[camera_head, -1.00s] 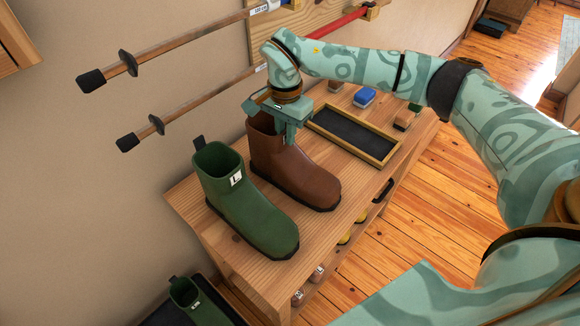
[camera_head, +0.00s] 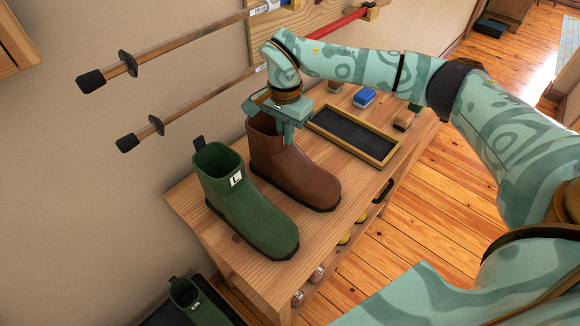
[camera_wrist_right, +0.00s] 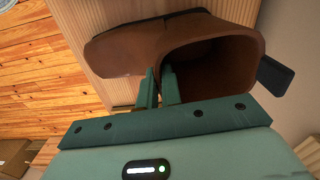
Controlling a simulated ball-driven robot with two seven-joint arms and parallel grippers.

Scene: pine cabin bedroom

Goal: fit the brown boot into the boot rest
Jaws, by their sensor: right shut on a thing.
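The brown boot (camera_head: 300,178) stands upright on the wooden bench, its toe pointing to the lower right. My right gripper (camera_head: 286,136) is at the top of its shaft, shut on the near side of the rim. In the right wrist view the two fingers (camera_wrist_right: 158,88) pinch the wall of the brown boot (camera_wrist_right: 130,48), one inside the opening and one outside. The boot rest (camera_head: 352,138) is a shallow wooden tray with a dark inside, on the bench right of the boot, and looks empty. My left gripper is not in view.
A green boot (camera_head: 248,208) marked L stands on the bench (camera_head: 190,198) close left of the brown boot. Two poles (camera_head: 190,113) hang on the wall. Another green boot (camera_head: 192,302) is lower left.

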